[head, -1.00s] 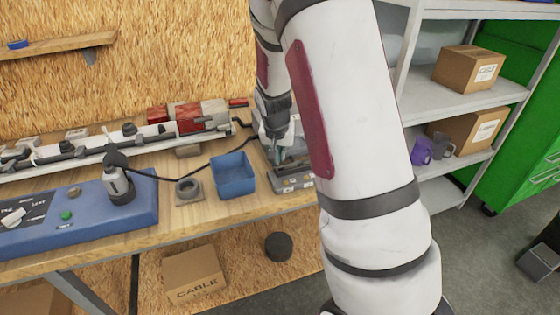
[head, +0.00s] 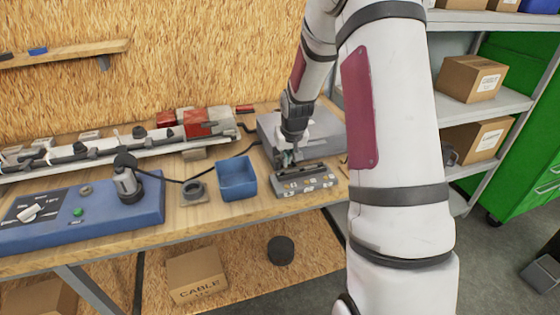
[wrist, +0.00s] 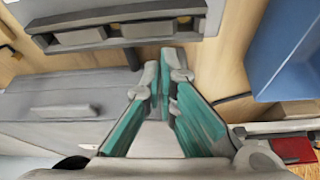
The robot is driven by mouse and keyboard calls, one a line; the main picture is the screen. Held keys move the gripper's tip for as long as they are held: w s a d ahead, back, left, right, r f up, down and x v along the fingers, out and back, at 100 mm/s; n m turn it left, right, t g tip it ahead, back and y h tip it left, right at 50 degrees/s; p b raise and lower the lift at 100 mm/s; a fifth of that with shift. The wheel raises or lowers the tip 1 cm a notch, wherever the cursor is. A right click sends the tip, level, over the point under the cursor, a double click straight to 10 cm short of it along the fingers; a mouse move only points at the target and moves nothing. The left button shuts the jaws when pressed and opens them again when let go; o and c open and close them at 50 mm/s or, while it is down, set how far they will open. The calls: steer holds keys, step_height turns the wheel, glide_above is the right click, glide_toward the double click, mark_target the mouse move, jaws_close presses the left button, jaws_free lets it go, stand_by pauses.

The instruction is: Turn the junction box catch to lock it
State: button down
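The junction box appears to be the flat grey box (head: 332,136) at the right end of the bench. It also shows at the left of the wrist view (wrist: 50,110), with a pale rectangle on its top. I cannot make out the catch or its angle. My gripper (head: 287,157) is low over the bench at the box's left side. In the wrist view its teal-padded fingers (wrist: 163,75) point at the bench with a narrow gap between their tips. I see nothing held, and cannot tell whether they touch the box.
A grey labelled block (head: 305,182) lies in front of the box. A blue bin (head: 237,178) stands just left of my gripper. A dark ring-shaped part (head: 193,192), a black cable and a blue control panel (head: 80,215) lie further left. Shelves (head: 490,100) stand at the right.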

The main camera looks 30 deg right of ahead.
steer(key=shift+w+d+r, duration=0.1)
steer(key=shift+w+d, duration=0.15)
steer(key=shift+d, duration=0.05)
steer(key=shift+w+a, duration=0.1)
steer(key=shift+a, duration=0.05)
